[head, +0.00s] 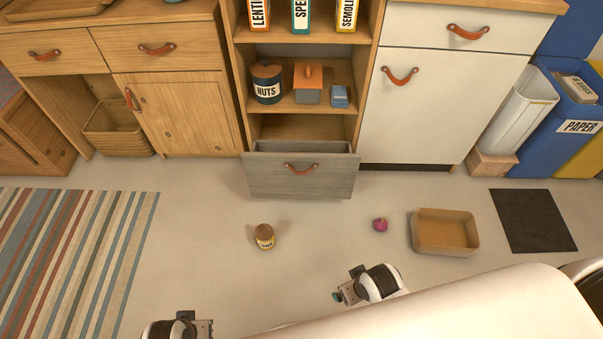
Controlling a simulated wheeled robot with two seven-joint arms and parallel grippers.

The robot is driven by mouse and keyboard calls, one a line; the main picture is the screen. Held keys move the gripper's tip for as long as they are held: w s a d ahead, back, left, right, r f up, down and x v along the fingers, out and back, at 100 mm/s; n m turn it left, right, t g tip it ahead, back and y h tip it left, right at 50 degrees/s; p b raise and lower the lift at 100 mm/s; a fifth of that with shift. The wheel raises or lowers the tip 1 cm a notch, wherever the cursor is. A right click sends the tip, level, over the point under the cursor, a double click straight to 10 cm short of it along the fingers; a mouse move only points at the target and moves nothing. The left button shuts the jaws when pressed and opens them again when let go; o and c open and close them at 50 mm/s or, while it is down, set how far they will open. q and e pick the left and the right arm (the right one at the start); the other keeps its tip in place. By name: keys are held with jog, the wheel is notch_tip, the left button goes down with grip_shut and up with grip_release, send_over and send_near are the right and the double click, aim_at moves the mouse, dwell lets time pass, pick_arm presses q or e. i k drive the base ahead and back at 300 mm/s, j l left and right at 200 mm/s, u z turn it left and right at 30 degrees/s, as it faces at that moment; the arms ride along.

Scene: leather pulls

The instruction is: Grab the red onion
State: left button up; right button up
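The red onion (380,225) is a small round purple-pink thing on the bare floor, just left of a tan tray. My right gripper (341,296) is nearer to me than the onion, to its lower left and apart from it; I cannot tell how far its fingers are open. My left gripper (207,328) is at the bottom edge, far from the onion and partly cut off by the frame. Nothing shows held in either gripper.
A tan tray (443,249) lies right of the onion. A grey drawer (301,180) stands pulled out behind.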

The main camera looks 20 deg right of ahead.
aim_at(379, 224)
jog(key=z, duration=1.35)
